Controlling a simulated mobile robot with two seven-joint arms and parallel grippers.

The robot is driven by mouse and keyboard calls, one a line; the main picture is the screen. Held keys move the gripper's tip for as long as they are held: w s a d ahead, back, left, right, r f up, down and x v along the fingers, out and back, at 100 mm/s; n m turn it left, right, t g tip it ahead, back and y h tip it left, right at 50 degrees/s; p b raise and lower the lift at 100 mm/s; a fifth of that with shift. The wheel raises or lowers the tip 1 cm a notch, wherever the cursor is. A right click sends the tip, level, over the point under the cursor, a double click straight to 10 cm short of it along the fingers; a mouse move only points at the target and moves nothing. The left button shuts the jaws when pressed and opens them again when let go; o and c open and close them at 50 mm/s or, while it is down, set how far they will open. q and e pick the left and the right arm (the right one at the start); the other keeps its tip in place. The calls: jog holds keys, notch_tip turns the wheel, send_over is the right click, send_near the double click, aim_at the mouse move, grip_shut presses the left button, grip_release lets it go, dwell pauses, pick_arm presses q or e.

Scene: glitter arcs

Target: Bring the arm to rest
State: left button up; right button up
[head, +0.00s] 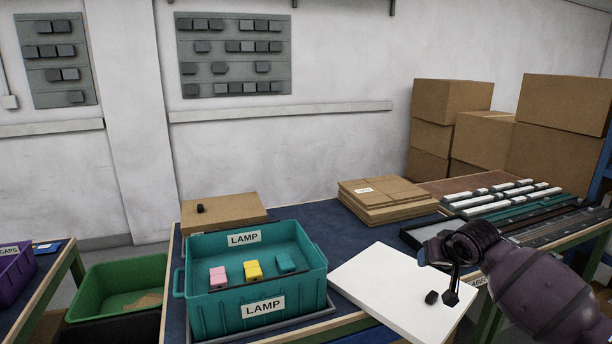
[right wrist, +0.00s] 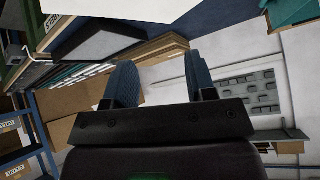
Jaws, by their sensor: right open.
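My right gripper (head: 424,258) is at the end of my right arm, which comes in from the right over the white board (head: 385,285) on the table. In the right wrist view its two blue fingers (right wrist: 159,82) stand apart with nothing between them. My left arm and gripper are not in view.
A teal LAMP crate (head: 205,303) holds a pink, a yellow and a teal block. Flat cardboard (head: 388,193), part trays (head: 500,199) and cardboard boxes (head: 562,103) stand behind.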

jog(key=s+a+f+n+t+y, duration=0.3)
jog(key=s+a+f+n+t, duration=0.4)
jog(key=s, duration=0.3)
jog(key=s+d+f+m+g+h, duration=0.1)
jog(key=s+f, duration=0.5)
jog(key=s, duration=0.4)
jog(key=s+d+f+m+g+h, duration=0.1)
jog(key=s+d+f+m+h, duration=0.1)
jog(key=s+f, duration=0.4)
jog(key=s+d+f+m+g+h, duration=0.1)
jog(key=s+f, duration=0.6)
jog(key=s, duration=0.7)
jog(key=shift+s+d+m+g, duration=0.2)
jog(key=shift+m+g, duration=0.4)
jog(key=shift+m, duration=0.1)
dwell(3.3)
